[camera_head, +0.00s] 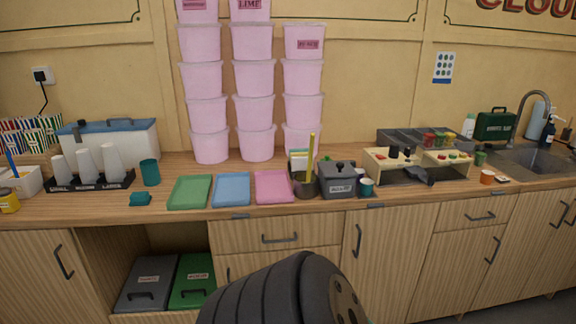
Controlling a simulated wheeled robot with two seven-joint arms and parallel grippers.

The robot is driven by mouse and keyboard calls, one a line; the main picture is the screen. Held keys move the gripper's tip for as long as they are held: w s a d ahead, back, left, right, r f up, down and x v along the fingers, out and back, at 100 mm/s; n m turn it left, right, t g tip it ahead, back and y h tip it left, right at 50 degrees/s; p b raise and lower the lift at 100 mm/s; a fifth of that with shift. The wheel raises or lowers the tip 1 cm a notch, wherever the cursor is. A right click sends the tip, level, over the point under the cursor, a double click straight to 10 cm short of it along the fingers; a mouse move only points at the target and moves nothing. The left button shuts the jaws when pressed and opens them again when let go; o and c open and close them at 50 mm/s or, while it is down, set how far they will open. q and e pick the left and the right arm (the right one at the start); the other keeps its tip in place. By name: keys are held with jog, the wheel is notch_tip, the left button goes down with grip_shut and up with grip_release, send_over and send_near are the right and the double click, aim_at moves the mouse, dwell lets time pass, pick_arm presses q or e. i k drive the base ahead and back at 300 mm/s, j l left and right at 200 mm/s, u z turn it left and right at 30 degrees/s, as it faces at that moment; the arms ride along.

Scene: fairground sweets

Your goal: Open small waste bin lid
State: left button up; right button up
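A small dark grey bin (338,188) with a pale label stands on the wooden counter, right of the pink tray. Its grey lid (338,168) with a round knob sits on top and looks closed. The label is too small to read, but this looks like the small waste bin. Neither gripper is in view. A dark ribbed part of my own body fills the bottom middle, in front of the cabinets and apart from the bin in the picture.
A brown pot (305,188) with a yellow stick stands left of the bin and a teal cup (366,187) right of it. A wooden rack (420,163) stands further right. Pink tubs (256,143) are stacked behind. Grey (150,282) and green (193,280) lidded boxes sit in the open cupboard.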

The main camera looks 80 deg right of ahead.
aim_at(332, 169)
jog(key=z, duration=3.1)
